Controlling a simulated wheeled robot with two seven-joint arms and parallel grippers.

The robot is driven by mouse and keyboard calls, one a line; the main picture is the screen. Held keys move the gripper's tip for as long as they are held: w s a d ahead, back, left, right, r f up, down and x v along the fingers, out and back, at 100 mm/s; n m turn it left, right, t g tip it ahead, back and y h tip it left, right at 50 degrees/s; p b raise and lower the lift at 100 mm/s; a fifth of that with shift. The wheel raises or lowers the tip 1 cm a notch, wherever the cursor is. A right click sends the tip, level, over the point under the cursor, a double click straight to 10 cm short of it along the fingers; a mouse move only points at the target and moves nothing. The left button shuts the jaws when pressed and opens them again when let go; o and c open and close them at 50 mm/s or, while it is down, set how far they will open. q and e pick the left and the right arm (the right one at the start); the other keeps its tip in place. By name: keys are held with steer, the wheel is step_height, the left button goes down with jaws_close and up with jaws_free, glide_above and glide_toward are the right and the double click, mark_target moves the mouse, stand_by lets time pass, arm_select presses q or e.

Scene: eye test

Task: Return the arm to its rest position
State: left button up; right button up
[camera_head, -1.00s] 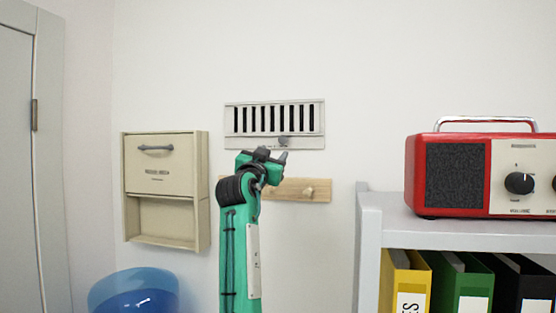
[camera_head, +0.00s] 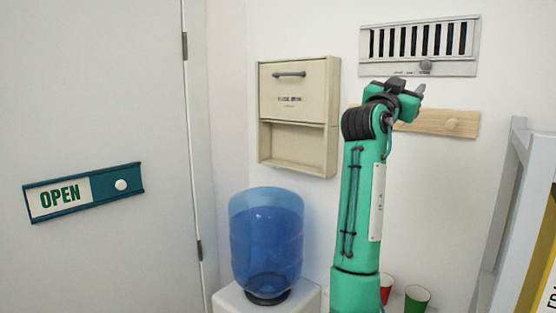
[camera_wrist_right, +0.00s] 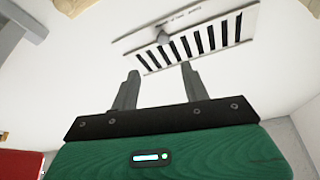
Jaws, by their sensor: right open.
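My right arm, green with black joints, rises through the right half of the head view. My right gripper (camera_head: 418,92) is at its top, in front of the wall just below the vent (camera_head: 420,44). In the right wrist view my right gripper (camera_wrist_right: 158,82) shows two grey fingers spread apart with nothing between them. The vent (camera_wrist_right: 190,40), with its dark slots and a small knob, lies beyond the fingertips. I cannot tell the distance to the wall. My left gripper is not in view.
A wooden peg rail (camera_head: 440,122) is on the wall behind the gripper. A beige wall cabinet (camera_head: 298,150) hangs to the left. Below are a blue water bottle (camera_head: 267,245), a red cup (camera_head: 386,287) and a green cup (camera_head: 416,299). A grey shelf (camera_head: 505,200) stands right. An OPEN sign (camera_head: 84,192) is on the door.

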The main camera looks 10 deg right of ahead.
step_height(320, 180, down, 24)
steer(key=w+n+y, duration=0.2)
steer(key=n+y, duration=0.3)
steer(key=s+a+f+n+y, duration=0.2)
steer(key=s+f, duration=0.1)
steer(key=f, duration=0.8)
steer(key=s+a+f+n+y, duration=0.2)
steer(key=s+f+y, duration=0.1)
steer(key=f, duration=0.7)
steer(key=s+a+f+n+g+y, duration=0.2)
steer(key=s+a+f, duration=0.1)
steer(key=s+f, duration=0.6)
steer(key=s+a+f+n+g+y, duration=0.2)
steer(key=s+a+f+y, duration=0.15)
steer(key=s+f, duration=0.55)
steer(key=s+a+f+n+g+y, duration=0.25)
steer(key=s+a+f, duration=0.2)
steer(key=s, duration=0.55)
steer(key=s+a+f+n+g+y, duration=0.1)
steer(key=s+a+f+g, duration=0.3)
steer(key=s, duration=0.6)
step_height(320, 180, down, 31)
steer(key=d, duration=0.1)
steer(key=s+d+f, duration=0.1)
steer(key=s+f, duration=0.8)
steer(key=f, duration=0.1)
steer(key=s+d+f+g, duration=0.1)
steer(key=s+d+f, duration=0.1)
steer(key=s+f, duration=0.8)
steer(key=shift+d, duration=0.25)
